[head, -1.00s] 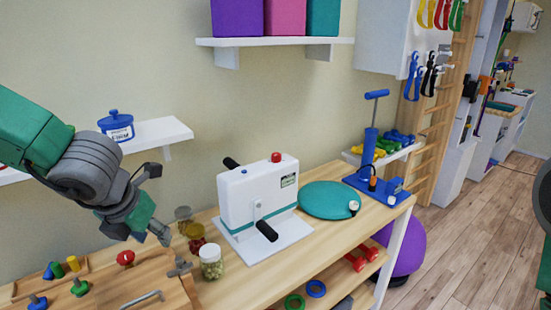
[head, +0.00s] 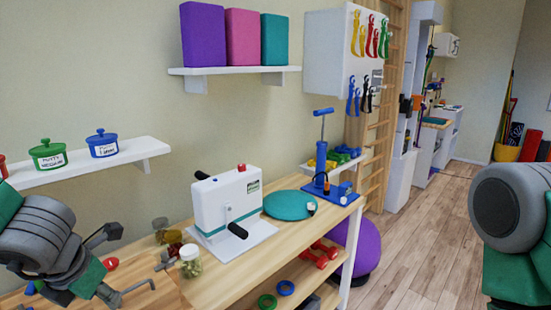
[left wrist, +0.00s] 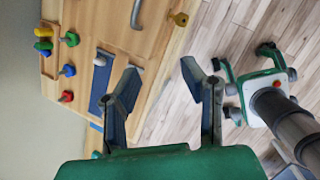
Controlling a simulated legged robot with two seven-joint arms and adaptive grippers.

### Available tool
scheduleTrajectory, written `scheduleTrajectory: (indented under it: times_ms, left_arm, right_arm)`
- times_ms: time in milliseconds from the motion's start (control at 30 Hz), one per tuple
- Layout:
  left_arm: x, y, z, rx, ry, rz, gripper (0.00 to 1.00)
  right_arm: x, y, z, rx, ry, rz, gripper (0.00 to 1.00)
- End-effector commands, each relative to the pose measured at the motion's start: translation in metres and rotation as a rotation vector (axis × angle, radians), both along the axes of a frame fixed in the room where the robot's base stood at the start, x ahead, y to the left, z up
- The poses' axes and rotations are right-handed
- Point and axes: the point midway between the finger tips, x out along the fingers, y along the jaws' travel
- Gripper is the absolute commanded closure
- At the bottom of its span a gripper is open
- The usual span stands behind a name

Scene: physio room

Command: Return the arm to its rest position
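My left gripper (head: 130,258) is at the lower left of the head view, over the left end of the wooden workbench (head: 245,280). In the left wrist view its two fingers (left wrist: 160,82) are spread wide apart with nothing between them. Below them lie the edge of a wooden pegboard (left wrist: 90,20) and the floor. At the right of the head view a grey and green part of my right arm (head: 510,215) shows; its gripper is out of the picture.
A lidded jar (head: 191,262) stands near my left gripper. A white crank machine (head: 228,205), a teal disc (head: 288,205) and a blue pump (head: 322,170) stand farther along the bench. A shelf (head: 100,165) with pots is above my left arm.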

Motion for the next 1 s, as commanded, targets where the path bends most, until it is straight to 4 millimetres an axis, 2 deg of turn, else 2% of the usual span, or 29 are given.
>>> scheduleTrajectory:
  times_ms: [33, 267, 367, 467, 567, 600, 700, 833, 900, 1000]
  left_arm:
    - [-0.002, 0.002, -0.015, 0.045, 0.018, -0.061, 0.63]
    - [-0.019, 0.009, -0.076, 0.283, 0.107, -0.465, 0.63]
    - [-0.03, 0.009, -0.111, 0.4, 0.166, -0.715, 0.63]
    - [-0.048, 0.005, -0.156, 0.522, 0.242, -1.048, 0.63]
    - [-0.077, -0.005, -0.215, 0.638, 0.324, -1.516, 0.63]
    - [-0.094, -0.012, -0.239, 0.671, 0.347, -1.733, 0.63]
    - [-0.137, -0.03, -0.287, 0.706, 0.353, -2.22, 0.63]
    - [-0.184, -0.049, -0.324, 0.689, 0.286, -2.665, 0.63]
    - [-0.201, -0.055, -0.333, 0.673, 0.242, -2.811, 0.63]
    - [-0.214, -0.06, -0.34, 0.66, 0.199, -2.923, 0.63]
  right_arm:
    - [0.0, 0.0, -0.005, 0.0, -0.001, 0.0, 0.6]
    - [0.001, 0.0, -0.019, 0.0, -0.001, 0.0, 0.6]
    - [0.0, 0.0, -0.028, 0.0, 0.0, 0.0, 0.6]
    - [0.0, 0.0, -0.039, 0.0, 0.0, 0.0, 0.6]
    - [0.0, 0.0, -0.054, 0.0, 0.0, 0.0, 0.6]
    - [0.0, 0.0, -0.06, 0.0, 0.0, 0.0, 0.6]
    - [0.0, 0.0, -0.072, 0.0, 0.0, 0.0, 0.6]
    - [0.0, 0.0, -0.082, 0.0, 0.0, 0.0, 0.6]
    - [0.0, 0.0, -0.084, 0.0, 0.0, 0.0, 0.6]
    - [0.001, 0.0, -0.085, 0.0, 0.0, 0.0, 0.6]
